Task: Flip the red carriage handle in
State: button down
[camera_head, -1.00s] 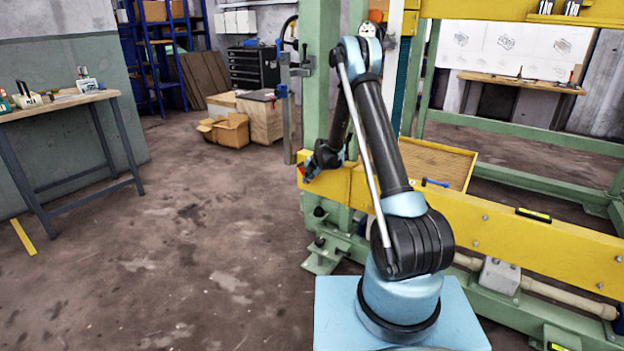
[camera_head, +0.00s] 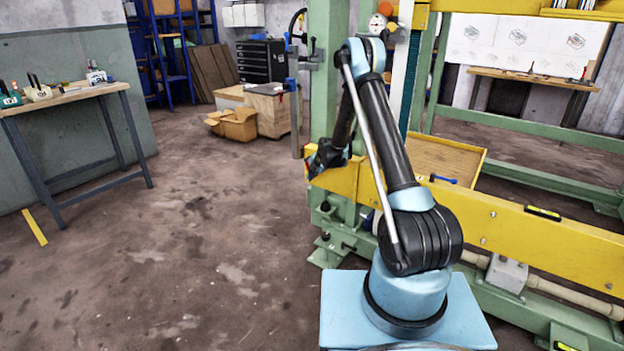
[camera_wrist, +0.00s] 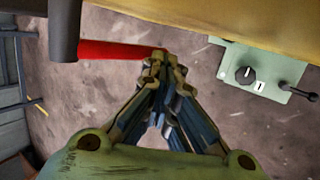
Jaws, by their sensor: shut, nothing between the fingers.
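The red carriage handle (camera_wrist: 118,50) shows in the wrist view as a red bar. It runs sideways from a dark grey cylindrical post (camera_wrist: 63,30) at upper left. My gripper (camera_wrist: 162,60) is shut and empty, its fingertips at or very close to the handle's free right end. I cannot tell whether they touch it. In the head view my gripper (camera_head: 314,168) is small and dark, at the left end of the yellow beam (camera_head: 505,226). The handle cannot be made out clearly there.
A green control box (camera_wrist: 250,75) with a black knob and a lever lies right of my gripper in the wrist view. Green machine posts (camera_head: 328,70) stand close to my arm. A workbench (camera_head: 75,95) is at left, with open floor between.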

jog(key=shift+s+d, duration=0.1)
jog(key=shift+s, duration=0.05)
jog(key=s+d+r, duration=0.3)
jog(key=s+d, duration=0.6)
jog(key=shift+d+r, duration=0.3)
jog(key=shift+r, duration=0.05)
